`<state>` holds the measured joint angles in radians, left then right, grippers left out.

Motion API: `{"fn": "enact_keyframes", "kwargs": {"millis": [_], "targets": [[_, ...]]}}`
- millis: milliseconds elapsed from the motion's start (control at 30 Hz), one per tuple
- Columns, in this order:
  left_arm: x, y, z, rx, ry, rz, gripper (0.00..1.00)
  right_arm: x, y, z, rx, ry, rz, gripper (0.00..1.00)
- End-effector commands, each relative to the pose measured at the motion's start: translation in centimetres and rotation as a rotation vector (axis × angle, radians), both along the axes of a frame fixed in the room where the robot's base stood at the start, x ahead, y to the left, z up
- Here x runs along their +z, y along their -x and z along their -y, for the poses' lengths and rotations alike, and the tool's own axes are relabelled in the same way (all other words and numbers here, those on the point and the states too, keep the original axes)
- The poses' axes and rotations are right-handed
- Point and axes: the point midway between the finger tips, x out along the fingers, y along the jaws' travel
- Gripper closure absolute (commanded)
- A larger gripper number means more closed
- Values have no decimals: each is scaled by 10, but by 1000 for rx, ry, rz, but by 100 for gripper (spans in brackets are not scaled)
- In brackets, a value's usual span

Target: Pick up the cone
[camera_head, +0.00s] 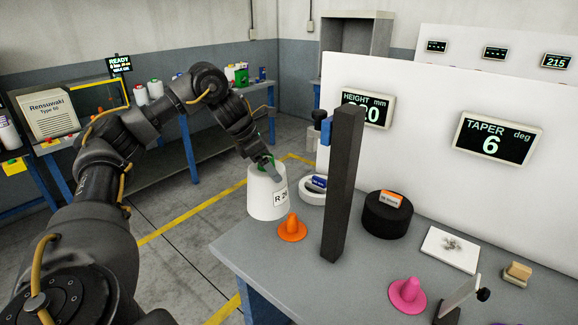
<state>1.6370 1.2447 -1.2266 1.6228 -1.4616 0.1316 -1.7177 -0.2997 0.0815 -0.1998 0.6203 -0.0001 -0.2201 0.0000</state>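A white, slightly tapered cone (267,202) labelled "R 2", with the rest of the label cut off, stands upright near the left edge of the grey table. My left gripper (268,168) reaches down from the left to the cone's top. Its fingertips are at or just inside the upper rim, and I cannot tell whether they touch it. The finger gap is too small and dark to read. My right gripper is not in view.
A dark upright post (343,185) stands just right of the cone. An orange flanged cone (292,228) and a pink one (408,293) sit on the grey table (310,285). A black cylinder (387,217) and a white card (451,249) are farther right. A white panel (425,150) rises behind.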

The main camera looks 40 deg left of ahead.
Motion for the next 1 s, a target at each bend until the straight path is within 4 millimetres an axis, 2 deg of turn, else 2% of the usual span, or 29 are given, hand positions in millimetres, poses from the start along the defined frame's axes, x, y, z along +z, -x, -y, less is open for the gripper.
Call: {"fn": "enact_keyframes", "kwargs": {"millis": [33, 200, 400, 633, 1000], "targets": [[2, 12, -9, 3, 1, 5, 77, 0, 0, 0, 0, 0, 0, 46], [2, 47, -30, 2, 1, 3, 77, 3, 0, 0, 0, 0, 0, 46], [2, 73, -47, 1, 1, 3, 77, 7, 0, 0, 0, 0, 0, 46], [2, 85, -54, -2, 1, 4, 77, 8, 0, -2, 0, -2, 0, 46], [1, 86, -55, -4, 1, 4, 77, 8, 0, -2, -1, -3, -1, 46]]}}
